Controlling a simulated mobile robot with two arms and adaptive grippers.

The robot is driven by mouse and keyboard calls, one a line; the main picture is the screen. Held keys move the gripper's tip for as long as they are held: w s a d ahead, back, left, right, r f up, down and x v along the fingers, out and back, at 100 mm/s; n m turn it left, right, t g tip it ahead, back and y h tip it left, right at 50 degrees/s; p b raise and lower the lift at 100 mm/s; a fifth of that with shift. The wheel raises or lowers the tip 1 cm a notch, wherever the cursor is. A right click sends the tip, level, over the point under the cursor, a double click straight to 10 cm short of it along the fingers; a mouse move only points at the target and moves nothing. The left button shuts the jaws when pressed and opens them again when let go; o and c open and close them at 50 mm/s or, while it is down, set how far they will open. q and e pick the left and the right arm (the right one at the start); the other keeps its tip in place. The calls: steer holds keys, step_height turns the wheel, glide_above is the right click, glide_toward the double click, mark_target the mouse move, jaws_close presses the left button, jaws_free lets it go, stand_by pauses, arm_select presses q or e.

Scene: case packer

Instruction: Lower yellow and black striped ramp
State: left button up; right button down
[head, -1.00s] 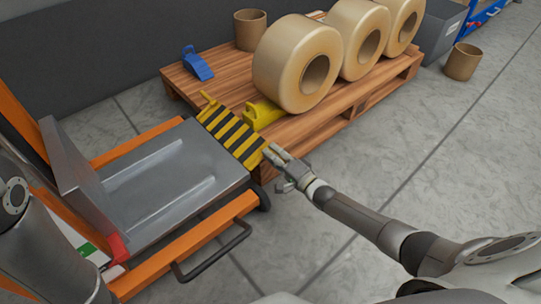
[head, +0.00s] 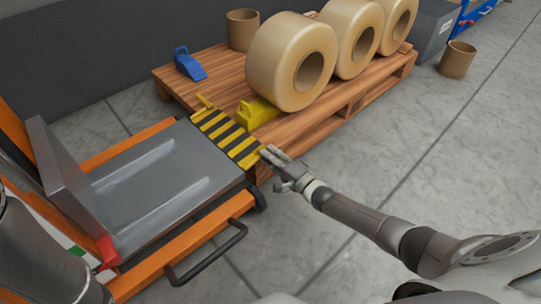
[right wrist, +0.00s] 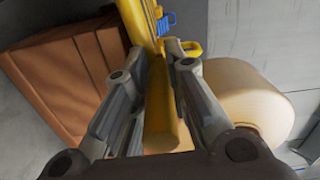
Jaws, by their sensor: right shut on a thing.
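The yellow and black striped ramp (head: 228,136) is at the far edge of the grey cart platform (head: 150,198), beside the wooden pallet (head: 225,75). It looks roughly flat, with its pallet-side edge over or on the pallet; I cannot tell if they touch. My right gripper (head: 269,155) is at the ramp's near right end. In the right wrist view its fingers (right wrist: 158,95) are closed around a yellow bar (right wrist: 160,125), which appears to be the ramp's handle. My left arm shows at the lower left, but its gripper is out of view.
Large tan rolls (head: 292,62) lie in a row on the pallet, with a yellow chock (head: 257,113) by the nearest. A blue chock (head: 190,64) and a brown tube (head: 243,29) are behind. The cart has a black handle (head: 210,258).

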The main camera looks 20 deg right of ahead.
steer(key=c, duration=1.5)
jaws_free()
steer(key=shift+w+d+f, duration=0.1)
steer(key=shift+d+f, duration=0.05)
steer(key=shift+d, duration=0.3)
steer(key=shift+o, duration=0.7)
steer(key=shift+s+f, duration=0.1)
steer(key=shift+s, duration=0.15)
steer(key=v, duration=1.1)
steer(key=shift+s+a+r, duration=0.25)
steer(key=shift+s, duration=0.05)
